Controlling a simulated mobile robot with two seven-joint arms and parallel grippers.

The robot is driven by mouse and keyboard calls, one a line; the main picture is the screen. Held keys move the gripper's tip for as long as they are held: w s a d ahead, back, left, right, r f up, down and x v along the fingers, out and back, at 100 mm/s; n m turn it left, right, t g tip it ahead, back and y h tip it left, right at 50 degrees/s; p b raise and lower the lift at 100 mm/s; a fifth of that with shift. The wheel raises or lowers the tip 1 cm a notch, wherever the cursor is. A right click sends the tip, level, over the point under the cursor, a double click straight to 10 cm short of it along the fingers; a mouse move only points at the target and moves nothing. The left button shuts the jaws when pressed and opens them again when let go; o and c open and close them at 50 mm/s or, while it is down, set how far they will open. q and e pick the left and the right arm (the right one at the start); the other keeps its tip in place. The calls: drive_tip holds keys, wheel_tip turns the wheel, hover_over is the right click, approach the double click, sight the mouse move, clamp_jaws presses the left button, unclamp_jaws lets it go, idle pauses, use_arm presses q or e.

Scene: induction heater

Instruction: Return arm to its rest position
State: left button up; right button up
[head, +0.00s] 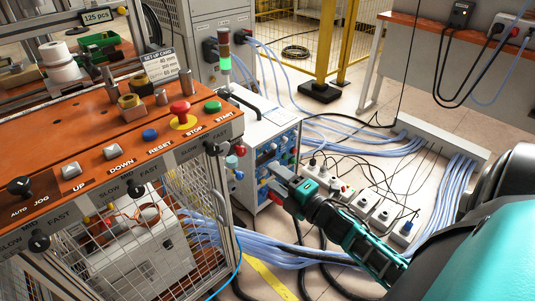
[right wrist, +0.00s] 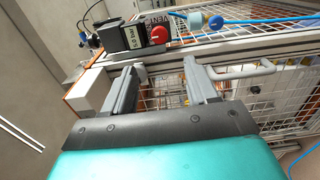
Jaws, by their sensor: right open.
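My right arm comes in from the lower right in the head view, and its gripper (head: 277,186) is in front of the white-and-blue control cabinet (head: 262,155), right of the orange workbench. In the right wrist view the two grey fingers of this gripper (right wrist: 160,82) are apart, with nothing seen between them. I cannot tell whether a finger touches the handle. My left gripper is not in view.
The orange bench (head: 60,135) carries buttons, including a red stop button (head: 180,108). A wire mesh cage (head: 150,235) is below it. Power strips (head: 365,200) and blue cable bundles (head: 455,195) lie on the floor near my right arm. A yellow post (head: 325,45) stands behind.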

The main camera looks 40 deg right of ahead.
drive_tip(key=shift+a, duration=0.1)
drive_tip(key=s+a+f+m+g, duration=0.2)
drive_tip(key=s+a+m, duration=0.25)
drive_tip(key=a, duration=0.25)
drive_tip(key=s+a+f+m+g+y, duration=0.1)
drive_tip(key=s+a+f+m+g, duration=0.15)
drive_tip(key=a+m, duration=0.4)
drive_tip(key=s+a+f+m+g, duration=0.1)
drive_tip(key=s+a+m+g, duration=0.3)
drive_tip(key=a, duration=0.4)
use_arm(q)
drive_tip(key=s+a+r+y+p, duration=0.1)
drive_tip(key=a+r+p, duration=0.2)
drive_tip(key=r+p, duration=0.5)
drive_tip(key=p, duration=0.4)
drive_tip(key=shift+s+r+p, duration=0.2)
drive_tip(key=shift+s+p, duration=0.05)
drive_tip(key=shift+p, duration=0.05)
use_arm(e)
drive_tip(key=s+d+r+m+t, duration=0.1)
drive_tip(key=d+r, duration=0.2)
drive_tip(key=r, duration=0.5)
drive_tip(key=shift+s+d+h, duration=0.3)
drive_tip(key=shift+s+d, duration=0.05)
drive_tip(key=shift+d, duration=0.05)
